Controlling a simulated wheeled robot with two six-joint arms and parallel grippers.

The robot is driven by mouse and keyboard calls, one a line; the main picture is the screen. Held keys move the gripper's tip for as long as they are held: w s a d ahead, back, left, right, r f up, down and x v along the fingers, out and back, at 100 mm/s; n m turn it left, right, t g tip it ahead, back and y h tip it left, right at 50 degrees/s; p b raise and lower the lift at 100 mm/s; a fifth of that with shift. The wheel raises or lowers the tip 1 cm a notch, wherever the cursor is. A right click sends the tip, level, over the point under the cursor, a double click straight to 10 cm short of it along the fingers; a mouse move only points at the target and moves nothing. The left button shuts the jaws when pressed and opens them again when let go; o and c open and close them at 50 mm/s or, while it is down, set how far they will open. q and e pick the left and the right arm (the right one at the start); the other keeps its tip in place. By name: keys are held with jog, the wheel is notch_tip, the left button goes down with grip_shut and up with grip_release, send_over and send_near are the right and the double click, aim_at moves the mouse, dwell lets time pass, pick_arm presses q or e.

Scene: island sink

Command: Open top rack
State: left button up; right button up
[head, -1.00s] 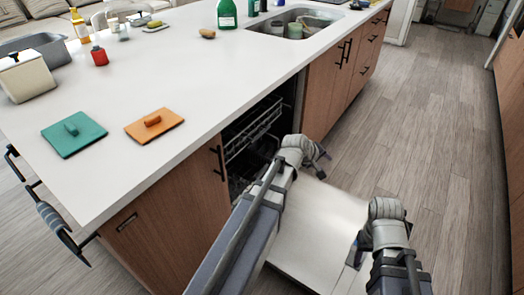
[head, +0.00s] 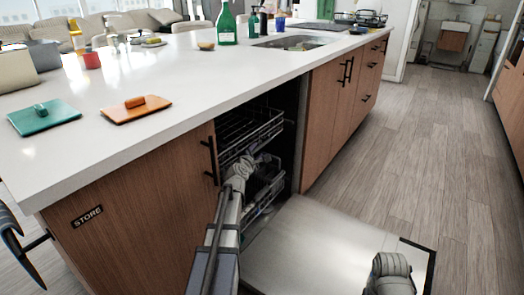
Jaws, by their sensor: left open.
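The dishwasher's top rack (head: 250,128) is a wire rack inside the dark opening under the counter, and it appears to be pushed in. My left gripper (head: 268,165) is open at the opening, just below the top rack's front edge. I cannot tell whether it touches the rack. The lower rack (head: 266,192) is partly hidden behind my left gripper and arm. The dishwasher door (head: 325,245) is lowered flat. My right wrist shows over the door at the bottom, but its gripper is not visible.
The white countertop (head: 150,100) overhangs the opening. A cabinet with a black handle (head: 211,160) borders it on the left, and wooden cabinets (head: 325,115) on the right. The floor at right is clear.

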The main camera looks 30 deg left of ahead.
aim_at(261, 147)
pick_arm(q)
jog(key=b+x, duration=0.1)
jog(key=x, duration=0.6)
jog(key=shift+w+f+b, duration=0.1)
jog(key=shift+w+b, duration=0.25)
jog(key=shift+w, duration=0.05)
grip_shut()
dwell(1.1)
